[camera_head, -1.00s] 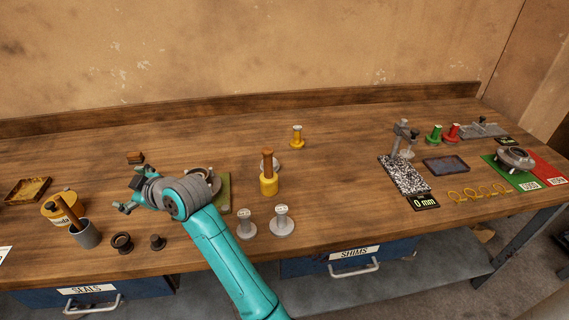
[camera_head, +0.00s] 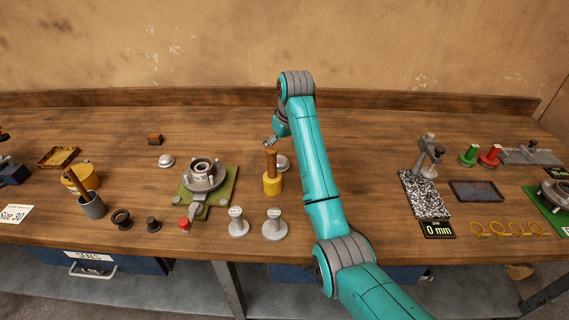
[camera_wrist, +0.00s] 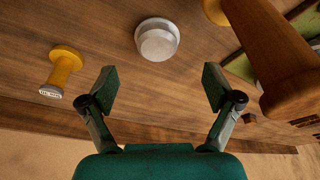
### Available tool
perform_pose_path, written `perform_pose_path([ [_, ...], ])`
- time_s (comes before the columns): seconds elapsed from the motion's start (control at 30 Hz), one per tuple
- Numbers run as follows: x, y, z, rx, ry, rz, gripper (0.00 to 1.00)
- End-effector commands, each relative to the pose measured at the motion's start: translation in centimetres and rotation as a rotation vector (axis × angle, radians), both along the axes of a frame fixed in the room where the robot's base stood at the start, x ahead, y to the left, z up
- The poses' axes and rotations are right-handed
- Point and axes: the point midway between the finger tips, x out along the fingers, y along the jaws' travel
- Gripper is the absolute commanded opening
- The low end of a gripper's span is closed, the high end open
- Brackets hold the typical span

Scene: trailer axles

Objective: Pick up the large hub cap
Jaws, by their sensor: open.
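A silver domed hub cap (camera_wrist: 157,40), which I take for the large one, sits on the bench between my fingers' directions in the wrist view, beyond the fingertips. In the head view this hub cap (camera_head: 283,162) shows partly between the mallet and my arm. Another domed cap (camera_head: 166,161) lies farther left and looks smaller. My gripper (camera_wrist: 160,86) is open and empty, above the bench, apart from the cap. In the head view my gripper (camera_head: 270,141) shows just behind the mallet, partly hidden by the arm.
The mallet (camera_head: 272,174) stands upright close to the cap; it looms at right in the wrist view (camera_wrist: 278,55). A yellow spool-shaped piece (camera_wrist: 63,70) stands left there. The hub assembly (camera_head: 203,175) on its green plate is left, with two grey spools (camera_head: 272,222) in front.

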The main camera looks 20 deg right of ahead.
Motion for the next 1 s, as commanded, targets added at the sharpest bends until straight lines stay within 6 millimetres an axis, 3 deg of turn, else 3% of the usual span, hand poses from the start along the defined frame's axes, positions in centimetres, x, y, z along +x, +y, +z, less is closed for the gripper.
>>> perform_pose_path([
  [0.1,0.4,0.1,-1.5,0.000,0.000,0.001,0.89],
  [0.37,1.0,0.0,-3.1,0.000,0.000,0.001,0.89],
  [0.63,2.2,-0.1,-6.5,0.000,-0.001,0.001,0.89],
  [0.97,2.3,0.0,-7.1,0.001,-0.003,0.001,0.89],
  [1.0,2.3,0.0,-7.1,0.001,-0.003,0.001,0.79],
])
